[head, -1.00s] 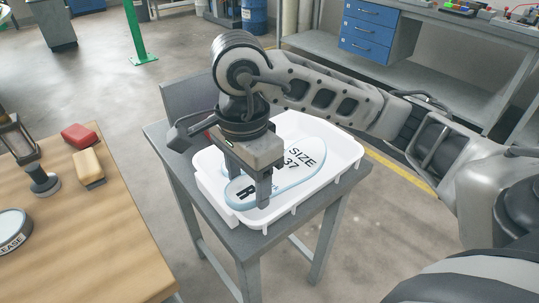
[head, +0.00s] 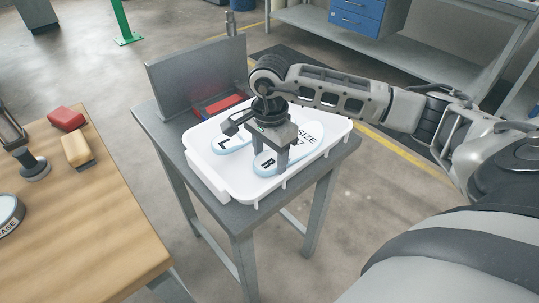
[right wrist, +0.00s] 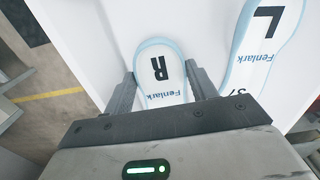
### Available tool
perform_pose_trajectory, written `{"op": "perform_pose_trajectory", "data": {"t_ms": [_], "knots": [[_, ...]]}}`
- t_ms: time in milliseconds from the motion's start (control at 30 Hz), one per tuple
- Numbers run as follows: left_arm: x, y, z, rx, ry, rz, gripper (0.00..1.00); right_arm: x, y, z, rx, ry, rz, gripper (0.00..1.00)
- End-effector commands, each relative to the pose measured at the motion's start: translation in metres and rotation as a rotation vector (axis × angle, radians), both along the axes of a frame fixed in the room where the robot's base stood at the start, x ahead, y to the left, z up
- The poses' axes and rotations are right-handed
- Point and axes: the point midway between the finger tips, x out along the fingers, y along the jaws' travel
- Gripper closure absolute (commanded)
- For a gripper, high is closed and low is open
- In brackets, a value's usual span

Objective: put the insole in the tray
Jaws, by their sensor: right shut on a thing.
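The white tray (head: 207,177) stands on a small grey table. A pale blue-edged insole marked R (head: 267,163), with SIZE lettering toward its toe, is inside the tray outline; whether it touches the floor is unclear. My right gripper (head: 269,156) comes down from above and is shut on its heel part. In the right wrist view, one finger stands on each side of the R insole (right wrist: 160,73). A matching insole marked L (head: 226,142) lies in the tray beside it, also in the right wrist view (right wrist: 265,45), partly hidden by my gripper. My left gripper is not in view.
A grey upright panel (head: 197,72) rises at the table's back edge, with a red and blue item (head: 220,106) before it. The wooden table (head: 90,225) at left holds a red block (head: 66,118), a yellow block (head: 77,150) and a dark knobbed tool (head: 31,163).

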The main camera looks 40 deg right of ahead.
Motion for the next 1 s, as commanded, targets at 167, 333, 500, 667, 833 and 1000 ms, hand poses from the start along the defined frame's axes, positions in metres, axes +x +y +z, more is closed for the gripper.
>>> {"op": "perform_pose_trajectory", "data": {"t_ms": [167, 333, 500, 667, 833, 1000], "knots": [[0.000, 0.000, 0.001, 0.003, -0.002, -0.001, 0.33, 0.001, 0.001, -0.008, 0.001, -0.003, 0.000, 0.65], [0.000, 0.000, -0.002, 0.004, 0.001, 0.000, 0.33, 0.000, 0.000, -0.009, 0.000, -0.002, 0.000, 0.65], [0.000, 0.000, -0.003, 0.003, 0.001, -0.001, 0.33, 0.000, 0.001, -0.010, 0.000, -0.002, 0.000, 0.34], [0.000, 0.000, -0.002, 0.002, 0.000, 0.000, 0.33, 0.000, 0.000, -0.010, 0.000, -0.002, 0.000, 0.34], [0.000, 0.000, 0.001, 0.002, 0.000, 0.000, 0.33, 0.001, 0.000, -0.003, 0.000, -0.004, -0.001, 0.34], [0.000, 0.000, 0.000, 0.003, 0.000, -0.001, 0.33, 0.002, 0.000, 0.026, -0.001, -0.008, 0.000, 0.34]]}}
